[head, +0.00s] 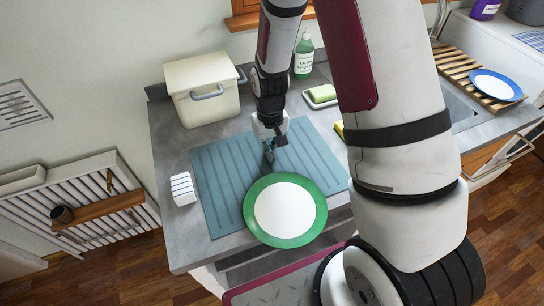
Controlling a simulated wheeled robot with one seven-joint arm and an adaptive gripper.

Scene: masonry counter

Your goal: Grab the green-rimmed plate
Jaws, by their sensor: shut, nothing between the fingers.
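The green-rimmed plate (285,210) has a white middle and lies at the front edge of a blue-grey ribbed mat (215,180) on the counter. Its front rim reaches near the counter's edge. My gripper (268,157) points down over the mat, just behind the plate's far rim. It is shut and holds nothing. Whether the fingertips touch the mat or the plate's rim cannot be told.
A cream lidded bin (205,95), a green soap bottle (304,58) and a soap dish (320,98) stand behind. A white rack (182,189) is left of the mat. A blue-rimmed plate (497,85) lies on a wooden slatted rack (462,66) at right.

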